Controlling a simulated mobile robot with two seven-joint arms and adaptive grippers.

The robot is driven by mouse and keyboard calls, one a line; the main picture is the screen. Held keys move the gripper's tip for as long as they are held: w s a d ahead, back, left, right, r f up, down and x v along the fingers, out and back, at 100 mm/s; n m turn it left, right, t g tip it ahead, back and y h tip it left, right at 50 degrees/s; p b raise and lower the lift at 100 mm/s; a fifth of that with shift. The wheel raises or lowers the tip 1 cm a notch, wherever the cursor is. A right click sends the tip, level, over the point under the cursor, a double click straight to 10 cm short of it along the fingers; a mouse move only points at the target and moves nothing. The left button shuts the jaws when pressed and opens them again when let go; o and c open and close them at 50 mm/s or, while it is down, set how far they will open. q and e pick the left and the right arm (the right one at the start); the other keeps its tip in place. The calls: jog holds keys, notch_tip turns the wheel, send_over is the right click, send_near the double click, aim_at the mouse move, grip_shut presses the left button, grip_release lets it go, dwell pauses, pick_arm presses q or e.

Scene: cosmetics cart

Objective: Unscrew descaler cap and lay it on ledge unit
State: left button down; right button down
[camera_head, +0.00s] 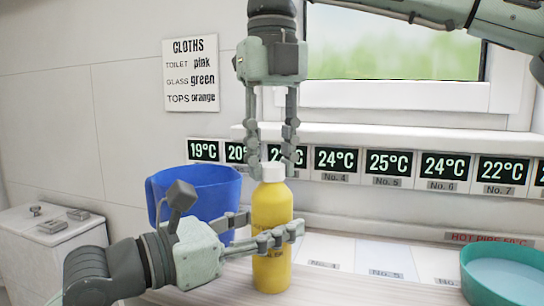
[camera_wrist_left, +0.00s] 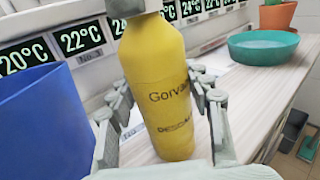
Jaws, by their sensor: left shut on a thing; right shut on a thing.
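The yellow descaler bottle (camera_head: 271,215) stands upright on the pale wooden bench top; its printed label shows on the bottle in the left wrist view (camera_wrist_left: 160,75). My left gripper (camera_head: 270,238) comes in from the left and is shut around the bottle's body. A white cap (camera_head: 272,171) sits at the bottle's top. My right gripper (camera_head: 272,163) points down from above, its fingers shut on the cap from either side and partly hiding it. From the pictures I cannot tell whether the cap's thread is loose.
A blue bucket (camera_head: 205,187) stands close behind my left gripper. A teal bowl (camera_head: 503,275) is at the right. A ledge (camera_head: 400,130) runs under the window above a row of temperature displays (camera_head: 388,162). Pale panels with number labels lie behind the bottle.

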jog(key=n, duration=0.5)
jog(key=shift+n, duration=0.3)
jog(key=n, duration=1)
jog(key=shift+r, duration=0.1)
jog(key=n, duration=0.3)
jog(key=shift+r, duration=0.2)
jog(key=shift+r, duration=0.9)
